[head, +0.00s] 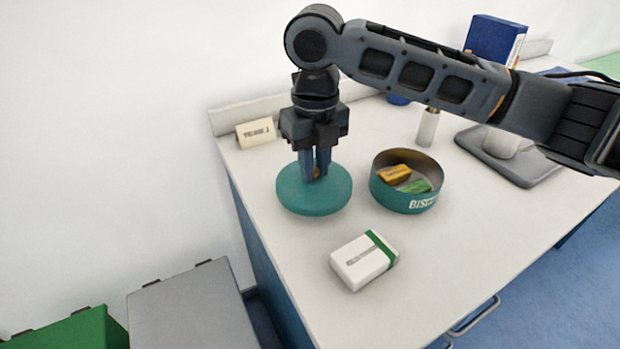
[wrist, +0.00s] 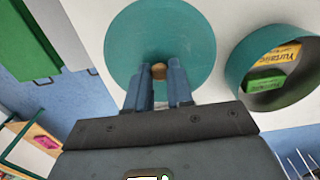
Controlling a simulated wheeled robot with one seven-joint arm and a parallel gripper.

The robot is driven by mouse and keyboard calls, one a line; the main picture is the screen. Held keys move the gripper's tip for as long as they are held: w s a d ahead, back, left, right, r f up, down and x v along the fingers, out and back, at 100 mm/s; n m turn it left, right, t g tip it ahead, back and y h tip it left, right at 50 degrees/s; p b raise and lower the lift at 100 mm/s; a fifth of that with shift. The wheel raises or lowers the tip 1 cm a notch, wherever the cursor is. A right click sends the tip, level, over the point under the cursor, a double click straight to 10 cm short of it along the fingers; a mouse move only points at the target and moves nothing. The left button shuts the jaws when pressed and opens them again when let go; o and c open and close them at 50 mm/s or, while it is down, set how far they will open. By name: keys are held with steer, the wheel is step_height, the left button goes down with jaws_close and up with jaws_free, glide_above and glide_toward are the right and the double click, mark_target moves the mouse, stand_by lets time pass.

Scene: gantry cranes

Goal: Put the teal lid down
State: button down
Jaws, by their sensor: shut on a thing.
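The teal lid (head: 313,195) is a round disc with a small brown knob at its centre. In the head view it is at or just above the white counter, left of the teal tin; whether it touches the counter I cannot tell. My gripper (head: 316,172) points straight down and is shut on the knob. In the wrist view the lid (wrist: 160,35) lies beyond my fingertips (wrist: 159,72), with the brown knob between them. The open teal tin (head: 405,203) holds a yellow-orange packet and a green packet; it also shows in the wrist view (wrist: 236,67).
A white and green box (head: 364,260) lies in front of the lid and tin. A white cylinder (head: 428,127) and a grey pad (head: 510,155) are to the right. The counter's left edge (head: 262,250) is close to the lid.

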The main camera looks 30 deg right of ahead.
steer(key=shift+w+a+f, duration=0.1)
steer(key=shift+a+f, duration=0.25)
steer(key=shift+a, duration=0.1)
steer(key=shift+f+p, duration=0.3)
steer(key=shift+f, duration=1.6)
steer(key=shift+f, duration=0.15)
steer(key=c, duration=1)
jaws_free()
step_height(320, 180, up, 12)
steer(key=shift+r+b, duration=0.15)
steer(key=shift+b, duration=0.45)
